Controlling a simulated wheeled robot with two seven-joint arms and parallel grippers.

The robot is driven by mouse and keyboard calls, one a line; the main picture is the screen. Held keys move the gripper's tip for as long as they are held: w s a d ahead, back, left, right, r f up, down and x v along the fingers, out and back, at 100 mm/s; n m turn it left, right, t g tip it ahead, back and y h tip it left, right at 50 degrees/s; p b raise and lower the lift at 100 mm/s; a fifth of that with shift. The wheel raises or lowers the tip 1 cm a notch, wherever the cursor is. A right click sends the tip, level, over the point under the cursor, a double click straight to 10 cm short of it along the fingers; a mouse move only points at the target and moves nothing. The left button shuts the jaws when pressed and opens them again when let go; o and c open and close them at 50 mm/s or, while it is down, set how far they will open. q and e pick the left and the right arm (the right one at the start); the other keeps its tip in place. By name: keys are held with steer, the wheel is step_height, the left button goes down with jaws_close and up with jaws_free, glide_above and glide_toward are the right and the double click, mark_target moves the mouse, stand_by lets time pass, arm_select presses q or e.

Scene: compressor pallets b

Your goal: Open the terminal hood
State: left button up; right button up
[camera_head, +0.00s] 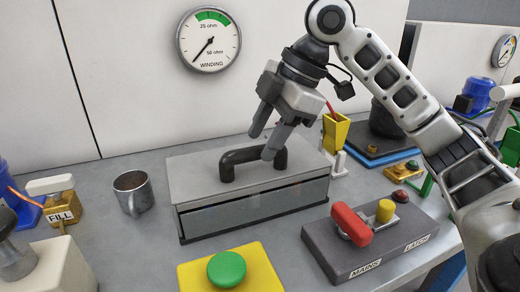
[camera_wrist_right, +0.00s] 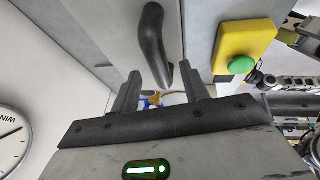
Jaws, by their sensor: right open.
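The terminal hood (camera_head: 215,177) is a grey box with a flat lid, standing on the grey bench. A dark front gap shows under its lid edge. I cannot tell whether the lid is lifted at all. A black bar handle (camera_head: 240,156) is fixed on top; it also shows in the right wrist view (camera_wrist_right: 151,40). My right gripper (camera_head: 262,144) is open, pointing down at the right end of the handle. In the right wrist view the handle's near end lies between the open fingers (camera_wrist_right: 160,88). Contact cannot be told. My left gripper is not in view.
A metal mug (camera_head: 131,190) stands left of the hood. A green button on a yellow base (camera_head: 227,270) is in front. A grey switch block (camera_head: 345,258) with red and yellow levers is front right. A yellow bin (camera_head: 336,132) is behind right. A WINDING gauge (camera_head: 208,40) hangs behind.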

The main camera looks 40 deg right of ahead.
mark_target(247, 166)
steer(key=shift+x, duration=1.05)
